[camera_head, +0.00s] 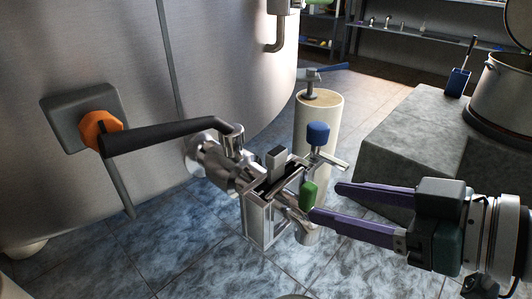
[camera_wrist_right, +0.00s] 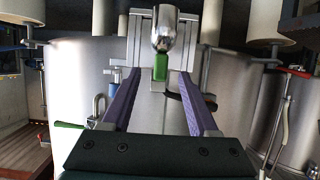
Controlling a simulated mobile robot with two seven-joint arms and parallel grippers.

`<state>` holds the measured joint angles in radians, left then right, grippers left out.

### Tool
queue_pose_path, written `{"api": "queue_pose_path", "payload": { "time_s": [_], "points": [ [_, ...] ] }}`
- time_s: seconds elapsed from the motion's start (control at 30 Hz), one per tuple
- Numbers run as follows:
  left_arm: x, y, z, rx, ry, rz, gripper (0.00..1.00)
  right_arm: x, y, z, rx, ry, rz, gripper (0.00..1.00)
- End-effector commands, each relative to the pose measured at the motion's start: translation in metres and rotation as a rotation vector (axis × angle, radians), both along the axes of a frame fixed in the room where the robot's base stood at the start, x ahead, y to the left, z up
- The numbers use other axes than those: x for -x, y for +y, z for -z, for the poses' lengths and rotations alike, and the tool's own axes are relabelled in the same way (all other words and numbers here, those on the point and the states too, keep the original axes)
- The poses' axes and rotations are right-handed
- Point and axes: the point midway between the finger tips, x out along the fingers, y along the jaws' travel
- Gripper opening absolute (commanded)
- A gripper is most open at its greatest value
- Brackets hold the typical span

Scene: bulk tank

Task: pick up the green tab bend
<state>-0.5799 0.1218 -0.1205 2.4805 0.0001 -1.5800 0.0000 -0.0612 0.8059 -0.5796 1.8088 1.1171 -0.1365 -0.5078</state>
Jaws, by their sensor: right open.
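The green tab bend shows in the head view as a green tab (camera_head: 308,196) on a shiny steel pipe piece (camera_head: 306,228), at the right side of a steel holder (camera_head: 257,222). In the right wrist view its green tab (camera_wrist_right: 160,68) is centred between the finger lines, with the rounded steel end (camera_wrist_right: 163,30) above it. My right gripper (camera_head: 327,201) is open and comes in from the right. Its purple fingertips are close to the tab, and I see nothing held. Whether the fingers touch the tab I cannot tell. My left gripper is out of view.
A blue tab (camera_head: 318,134) stands just above and behind the green one. The tank's valve with a long black handle (camera_head: 165,136) is at left. A cream cylinder (camera_head: 318,112) stands behind. A grey stone block (camera_head: 412,150) with a pot is at right.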

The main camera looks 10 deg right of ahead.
Motion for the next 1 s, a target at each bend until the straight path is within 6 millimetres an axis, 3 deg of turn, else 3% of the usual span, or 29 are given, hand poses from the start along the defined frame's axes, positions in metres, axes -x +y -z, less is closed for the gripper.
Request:
{"api": "queue_pose_path", "payload": {
  "time_s": [0.27, 0.57, 1.0],
  "points": [
    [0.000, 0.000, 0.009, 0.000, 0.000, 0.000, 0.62, -0.029, 0.024, 0.016, -0.004, -0.002, 0.002, 0.60],
    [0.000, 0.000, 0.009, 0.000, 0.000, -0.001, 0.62, -0.033, 0.027, 0.018, 0.000, 0.000, -0.001, 0.60],
    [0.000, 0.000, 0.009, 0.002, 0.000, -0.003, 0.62, -0.032, 0.027, 0.018, -0.001, -0.001, 0.000, 0.12]
  ]
}}
